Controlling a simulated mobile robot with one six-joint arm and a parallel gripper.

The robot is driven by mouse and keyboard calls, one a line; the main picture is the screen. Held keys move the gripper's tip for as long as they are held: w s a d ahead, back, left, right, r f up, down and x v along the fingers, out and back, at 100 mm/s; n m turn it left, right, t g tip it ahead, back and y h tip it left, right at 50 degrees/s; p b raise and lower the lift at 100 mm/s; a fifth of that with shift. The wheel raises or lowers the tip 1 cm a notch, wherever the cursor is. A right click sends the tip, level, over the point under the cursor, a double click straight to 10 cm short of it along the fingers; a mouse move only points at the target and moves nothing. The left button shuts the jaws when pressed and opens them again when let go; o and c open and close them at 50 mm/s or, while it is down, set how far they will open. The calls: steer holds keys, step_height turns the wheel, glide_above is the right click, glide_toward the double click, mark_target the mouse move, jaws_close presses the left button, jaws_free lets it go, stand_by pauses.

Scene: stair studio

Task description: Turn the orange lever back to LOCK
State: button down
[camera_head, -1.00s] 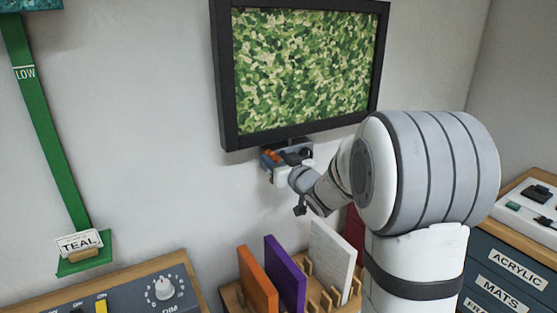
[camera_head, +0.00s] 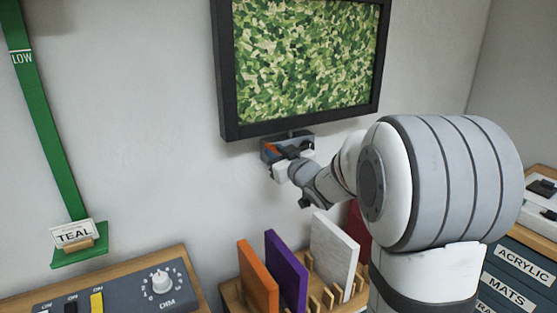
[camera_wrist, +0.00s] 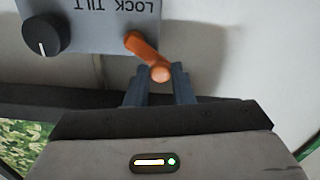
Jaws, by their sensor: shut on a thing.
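The orange lever (camera_wrist: 146,55) is on a grey plate (camera_wrist: 85,22) whose letters LOCK and TILT appear upside down in the wrist view. The lever slants from its pivot at the plate's edge down and right to a rounded end. My gripper (camera_wrist: 160,82) has one finger on each side of that end and is shut on it. In the head view, the lever (camera_head: 271,149) is a small orange patch on the bracket below the wall screen, and my gripper (camera_head: 283,163) reaches it from the right, partly hiding it.
A black knob (camera_wrist: 42,35) is beside the lever on the plate. The framed screen (camera_head: 305,60) hangs just above the bracket. A rack (camera_head: 232,295) with orange, purple, white and red panels stands below my arm. A switch panel (camera_head: 125,290) is at lower left.

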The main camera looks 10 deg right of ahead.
stand_by(0.3)
steer(key=c, duration=1.3)
jaws_free()
steer(key=shift+o, duration=0.2)
steer(key=v, duration=0.7)
steer(key=shift+s, duration=0.35)
steer(key=shift+d, duration=0.1)
